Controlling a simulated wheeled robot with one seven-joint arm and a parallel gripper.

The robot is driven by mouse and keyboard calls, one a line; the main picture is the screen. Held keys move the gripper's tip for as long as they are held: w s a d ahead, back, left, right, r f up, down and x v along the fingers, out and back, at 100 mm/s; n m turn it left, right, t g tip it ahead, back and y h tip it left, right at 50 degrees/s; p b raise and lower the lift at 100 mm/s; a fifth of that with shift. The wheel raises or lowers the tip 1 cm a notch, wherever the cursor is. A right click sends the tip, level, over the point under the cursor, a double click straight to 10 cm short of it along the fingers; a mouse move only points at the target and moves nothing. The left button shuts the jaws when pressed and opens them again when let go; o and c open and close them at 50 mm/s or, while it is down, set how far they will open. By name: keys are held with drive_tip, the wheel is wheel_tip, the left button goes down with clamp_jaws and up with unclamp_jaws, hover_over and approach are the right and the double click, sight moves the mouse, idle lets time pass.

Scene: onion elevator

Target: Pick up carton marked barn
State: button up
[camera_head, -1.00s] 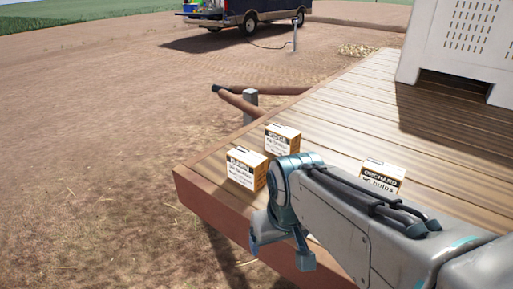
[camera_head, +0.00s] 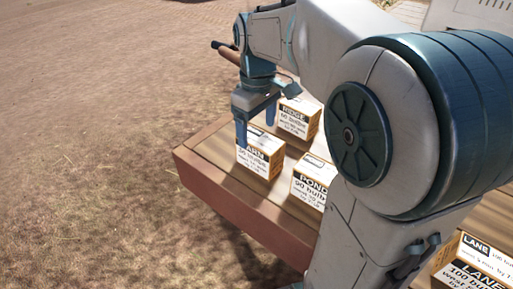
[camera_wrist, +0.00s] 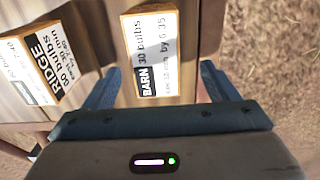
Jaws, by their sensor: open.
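The carton marked BARN (camera_head: 259,158) stands on the wooden platform near its left corner, a small white and brown box with black print. In the wrist view the BARN carton (camera_wrist: 160,52) lies ahead between my two fingers, a little nearer the left one. My gripper (camera_head: 256,134) is open and empty, pointing down at the carton. One finger hides the first letter of its label in the head view. The wrist view shows both blue fingers of my gripper (camera_wrist: 160,70) apart, with gaps beside the carton.
The RIDGE carton (camera_head: 299,118) stands close behind; in the wrist view the RIDGE carton (camera_wrist: 38,68) is left of my fingers. The POND carton (camera_head: 310,184) is to the right, partly hidden by my arm. A LANE carton (camera_head: 478,265) is at lower right. Bare ground lies left of the platform.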

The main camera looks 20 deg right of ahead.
sight(260, 150)
drive_tip(key=f, duration=0.8)
drive_tip(key=shift+d+f+p, duration=0.15)
drive_tip(key=shift+d+p, duration=0.15)
drive_tip(key=shift+d, duration=0.05)
drive_tip(key=shift+w, duration=0.1)
drive_tip(key=c, duration=1.4)
